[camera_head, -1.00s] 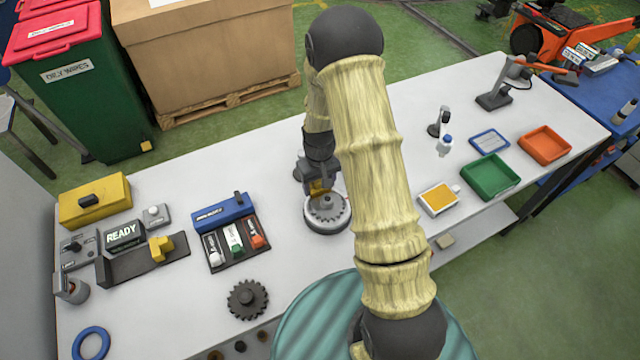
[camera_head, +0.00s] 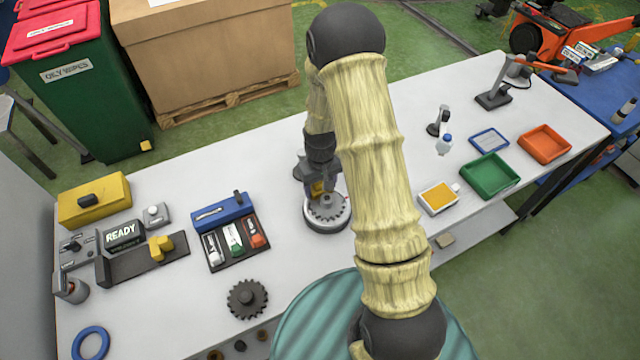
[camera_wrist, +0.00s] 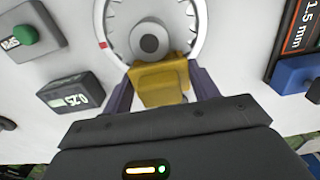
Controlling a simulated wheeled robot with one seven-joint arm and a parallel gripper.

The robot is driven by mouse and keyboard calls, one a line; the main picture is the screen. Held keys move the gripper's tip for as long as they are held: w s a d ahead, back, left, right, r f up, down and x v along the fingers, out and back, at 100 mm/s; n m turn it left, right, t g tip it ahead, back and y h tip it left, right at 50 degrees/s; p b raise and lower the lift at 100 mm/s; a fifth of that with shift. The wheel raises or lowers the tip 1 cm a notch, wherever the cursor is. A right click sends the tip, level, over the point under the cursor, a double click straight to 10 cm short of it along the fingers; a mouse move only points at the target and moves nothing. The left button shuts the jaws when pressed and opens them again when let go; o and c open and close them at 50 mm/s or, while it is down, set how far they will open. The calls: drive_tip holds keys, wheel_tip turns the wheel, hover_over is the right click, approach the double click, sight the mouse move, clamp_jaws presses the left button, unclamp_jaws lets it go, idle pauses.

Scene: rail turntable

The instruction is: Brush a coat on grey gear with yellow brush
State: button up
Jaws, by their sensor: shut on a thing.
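The grey gear (camera_head: 327,207) lies flat on a round, pale turntable (camera_head: 327,226) near the middle of the bench. In the wrist view the gear (camera_wrist: 150,38) shows a round hub and teeth inside a white ring with a red mark. My gripper (camera_head: 320,184) is at the gear's far side, shut on the yellow brush (camera_wrist: 160,84). The brush sits between both fingers and overlaps the near part of the gear in the wrist view. Its bristle tip is hidden, and I cannot tell whether it touches the gear.
A dark loose gear (camera_head: 247,299) lies nearer on the bench. A blue-backed rack (camera_head: 223,212) with colored items stands left of the turntable, beside a READY display (camera_head: 124,234). An orange-yellow pad (camera_head: 438,199) and green tray (camera_head: 490,176) are to the right. My arm covers part of the bench.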

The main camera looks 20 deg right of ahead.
drive_tip(key=shift+w+a, duration=0.1)
drive_tip(key=shift+w, duration=0.4)
drive_tip(key=shift+s, duration=0.5)
idle(0.3)
drive_tip(key=shift+w, duration=0.5)
idle(0.5)
drive_tip(key=shift+r+p, duration=2.6)
drive_tip(key=shift+r, duration=0.9)
drive_tip(key=shift+s, duration=0.15)
